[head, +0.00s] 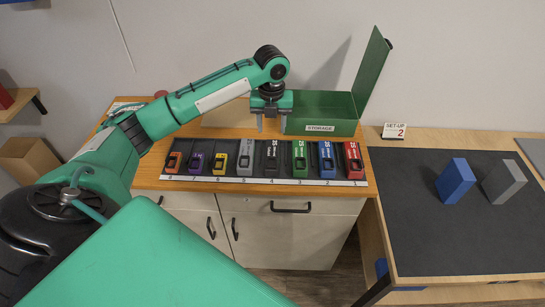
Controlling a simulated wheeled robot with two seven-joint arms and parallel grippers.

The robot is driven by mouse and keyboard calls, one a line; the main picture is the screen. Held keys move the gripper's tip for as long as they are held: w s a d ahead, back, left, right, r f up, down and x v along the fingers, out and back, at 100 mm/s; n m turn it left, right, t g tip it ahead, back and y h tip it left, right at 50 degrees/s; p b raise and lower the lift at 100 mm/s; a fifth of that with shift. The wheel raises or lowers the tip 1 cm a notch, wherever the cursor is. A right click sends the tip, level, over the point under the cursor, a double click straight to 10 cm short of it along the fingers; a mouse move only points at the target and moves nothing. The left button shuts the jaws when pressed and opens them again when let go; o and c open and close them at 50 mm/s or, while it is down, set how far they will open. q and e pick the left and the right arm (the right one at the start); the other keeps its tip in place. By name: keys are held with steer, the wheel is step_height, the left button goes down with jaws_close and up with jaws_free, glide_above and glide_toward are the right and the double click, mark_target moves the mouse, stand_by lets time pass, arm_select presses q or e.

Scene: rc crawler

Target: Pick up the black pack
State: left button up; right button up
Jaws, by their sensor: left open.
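The black pack (271,158) lies in a row of coloured packs on the wooden cabinet top, between a grey pack (245,158) on its left and a green pack (300,158) on its right. My left gripper (271,123) is open and empty, pointing down with its two fingers apart. In the picture it is just above the far end of the black pack, apart from it. Its exact height over the pack is hard to tell. My right gripper is out of view.
An open green storage box (320,127) stands behind the row, close to the gripper's right, with its lid raised. Blue (326,158), red (353,158), yellow (219,160), purple (196,162) and orange (173,162) packs fill the row. A dark mat (430,235) at right holds two blocks.

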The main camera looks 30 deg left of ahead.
arm_select(q)
steer(key=p, duration=0.2)
glide_above(272, 154)
step_height(272, 154, down, 8)
steer(key=shift+s+r, duration=0.15)
step_height(272, 154, down, 5)
steer(key=shift+r+p, duration=0.15)
steer(key=shift+p, duration=0.95)
steer(key=shift+f, duration=0.3)
steer(key=shift+w, duration=0.2)
steer(key=c, duration=0.8)
steer(key=shift+r, duration=0.1)
steer(key=shift+c, duration=0.2)
